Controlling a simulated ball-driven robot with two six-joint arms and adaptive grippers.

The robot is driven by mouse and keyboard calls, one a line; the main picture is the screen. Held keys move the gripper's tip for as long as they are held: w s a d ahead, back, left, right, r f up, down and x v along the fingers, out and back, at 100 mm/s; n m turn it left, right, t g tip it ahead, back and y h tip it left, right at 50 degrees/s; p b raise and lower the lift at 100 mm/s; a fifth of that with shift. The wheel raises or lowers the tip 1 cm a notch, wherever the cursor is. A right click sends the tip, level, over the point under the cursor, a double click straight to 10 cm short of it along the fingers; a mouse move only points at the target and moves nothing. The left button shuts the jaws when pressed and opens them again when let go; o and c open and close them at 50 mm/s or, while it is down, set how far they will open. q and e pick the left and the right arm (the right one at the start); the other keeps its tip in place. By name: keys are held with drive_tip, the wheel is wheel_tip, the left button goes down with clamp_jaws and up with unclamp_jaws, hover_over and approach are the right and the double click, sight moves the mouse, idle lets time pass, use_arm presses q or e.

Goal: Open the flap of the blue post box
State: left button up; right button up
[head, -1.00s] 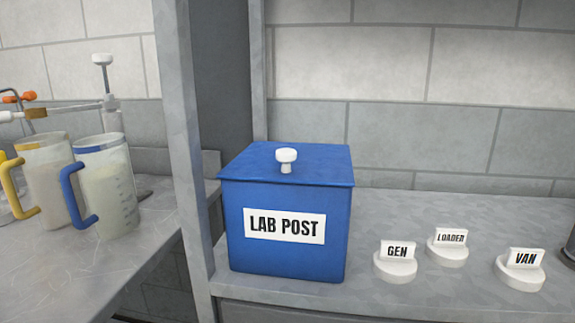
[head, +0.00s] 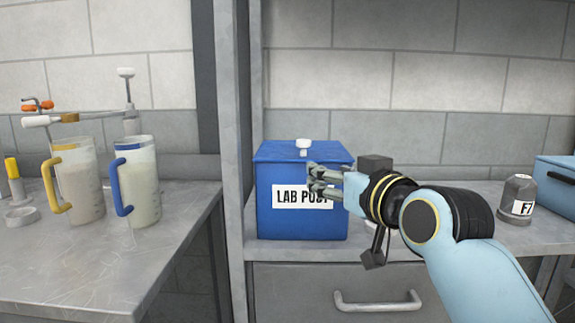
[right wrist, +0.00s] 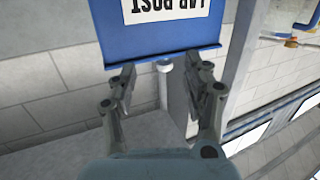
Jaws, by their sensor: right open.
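The blue post box (head: 303,218) stands on the grey shelf, with a white "LAB POST" label on its front. Its flat blue flap (head: 270,152) lies shut on top, with a white knob (head: 304,144). My right gripper (head: 312,180) is open and empty, in front of the box in the head view, covering part of the label. In the right wrist view the box (right wrist: 115,30) appears upside down, and the knob (right wrist: 165,66) shows between the tips of the open fingers (right wrist: 163,78); I cannot tell whether they touch it. My left gripper is not in view.
A grey upright post (head: 231,150) stands left of the box. Two jugs (head: 78,185) (head: 143,185) stand on the left bench. Right of my arm are a grey jar (head: 518,200) and a blue case (head: 556,185). A drawer handle (head: 376,302) is below the shelf.

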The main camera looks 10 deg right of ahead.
sight(307, 145)
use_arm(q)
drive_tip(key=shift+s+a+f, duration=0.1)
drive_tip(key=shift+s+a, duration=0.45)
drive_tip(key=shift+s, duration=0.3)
use_arm(e)
drive_tip(key=shift+t, duration=0.4)
drive_tip(key=w+r, duration=0.1)
drive_tip(key=w, duration=0.2)
drive_tip(key=w+a+r, duration=0.1)
drive_tip(key=w, duration=0.3)
drive_tip(key=w+a+r, duration=0.1)
drive_tip(key=w, duration=0.2)
drive_tip(key=shift+w+r, duration=0.3)
drive_tip(key=shift+w, duration=0.1)
drive_tip(key=shift+c, duration=0.3)
drive_tip(key=c, duration=0.9)
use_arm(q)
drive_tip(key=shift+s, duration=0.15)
use_arm(e)
clamp_jaws()
drive_tip(key=shift+w+f, duration=0.1)
drive_tip(key=shift+f, duration=0.05)
